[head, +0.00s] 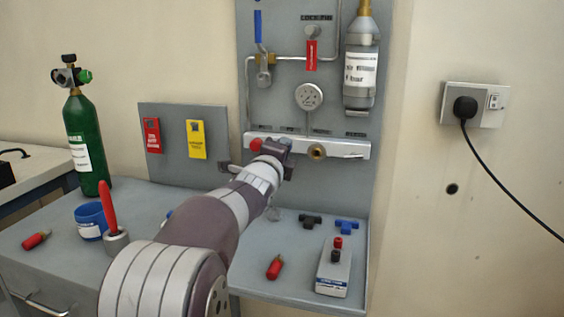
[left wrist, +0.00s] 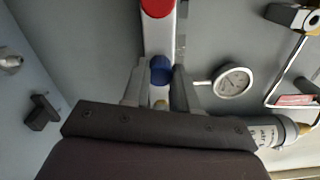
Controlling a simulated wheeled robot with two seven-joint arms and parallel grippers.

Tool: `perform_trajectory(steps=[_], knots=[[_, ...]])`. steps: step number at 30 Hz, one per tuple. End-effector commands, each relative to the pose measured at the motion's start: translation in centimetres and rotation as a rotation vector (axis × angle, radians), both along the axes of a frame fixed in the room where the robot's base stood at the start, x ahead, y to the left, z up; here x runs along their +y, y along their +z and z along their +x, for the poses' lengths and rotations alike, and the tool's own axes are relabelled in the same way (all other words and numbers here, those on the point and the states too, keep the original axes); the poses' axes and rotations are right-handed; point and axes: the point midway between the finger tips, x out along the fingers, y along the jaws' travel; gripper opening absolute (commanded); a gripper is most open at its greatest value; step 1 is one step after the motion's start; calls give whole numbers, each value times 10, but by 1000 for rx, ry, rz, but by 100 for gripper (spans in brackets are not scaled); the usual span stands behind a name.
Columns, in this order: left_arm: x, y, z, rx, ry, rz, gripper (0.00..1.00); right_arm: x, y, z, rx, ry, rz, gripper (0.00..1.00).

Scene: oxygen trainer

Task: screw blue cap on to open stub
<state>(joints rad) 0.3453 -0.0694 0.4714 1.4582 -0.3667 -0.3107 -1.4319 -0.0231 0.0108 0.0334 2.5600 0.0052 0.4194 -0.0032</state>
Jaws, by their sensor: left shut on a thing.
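The white manifold bar (head: 345,149) runs across the lower part of the grey wall panel. A red cap (head: 256,144) sits on its left part, and an open brass stub (head: 317,152) shows farther right. My left gripper (head: 279,147) is at the bar between these two. In the left wrist view my left gripper (left wrist: 160,78) is shut on the blue cap (left wrist: 160,69), which is in front of the bar. The red cap (left wrist: 158,7) is above it there. I cannot tell whether the blue cap is seated on a stub. My arm hides it in the head view.
A pressure gauge (head: 309,96) is just above the bar, with a grey cylinder (head: 361,72) to its right. On the bench are a blue tee (head: 347,226), a black tee (head: 310,221), a small box (head: 334,270) and a red item (head: 274,267). A green cylinder (head: 85,140) stands left.

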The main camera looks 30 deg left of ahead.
Motion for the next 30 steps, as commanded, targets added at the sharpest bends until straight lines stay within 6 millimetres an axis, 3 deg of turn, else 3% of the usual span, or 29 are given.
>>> perform_trajectory(steps=[2, 23, 24, 26, 30], knots=[[0, -5, 0, 13, -1, 49, 0, 0, -10, 0, 0, 0, 0, 43], [0, -1, 0, 47, -1, 176, 0, 0, -19, 0, 0, 0, 0, 43], [0, -1, 0, 46, -1, 175, 31, 0, -19, 0, 0, 0, 0, 43], [0, -1, 0, 46, -1, 175, 50, 0, -19, 0, 0, 0, 0, 43], [0, -1, 0, 45, 0, 175, 53, 0, -19, 0, 0, 0, 0, 43]])
